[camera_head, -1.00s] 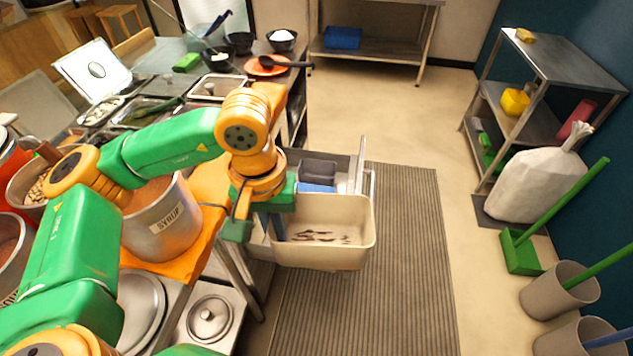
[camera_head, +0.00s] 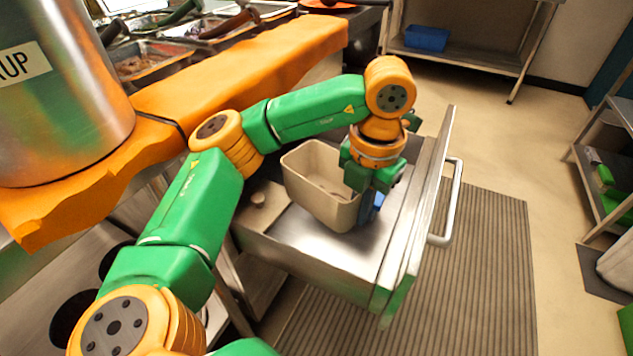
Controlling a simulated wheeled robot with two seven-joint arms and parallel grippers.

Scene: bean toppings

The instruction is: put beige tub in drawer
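The beige tub (camera_head: 322,187) is inside the open metal drawer (camera_head: 312,252), slightly tilted in the picture. Whether its base rests on the drawer floor I cannot tell. My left gripper (camera_head: 366,205) points down at the tub's right-hand wall, close to the rim. Its fingertips are mostly hidden by the gripper body and tub, so its grip on the wall is unclear. My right gripper is not in view.
The drawer front with its bar handle (camera_head: 446,205) stands out over the striped mat (camera_head: 490,270). A beige lid-like piece with a knob (camera_head: 258,200) lies left of the tub. A blue item (camera_head: 377,202) shows beside the gripper. The syrup pot (camera_head: 65,110) stands on the counter at left.

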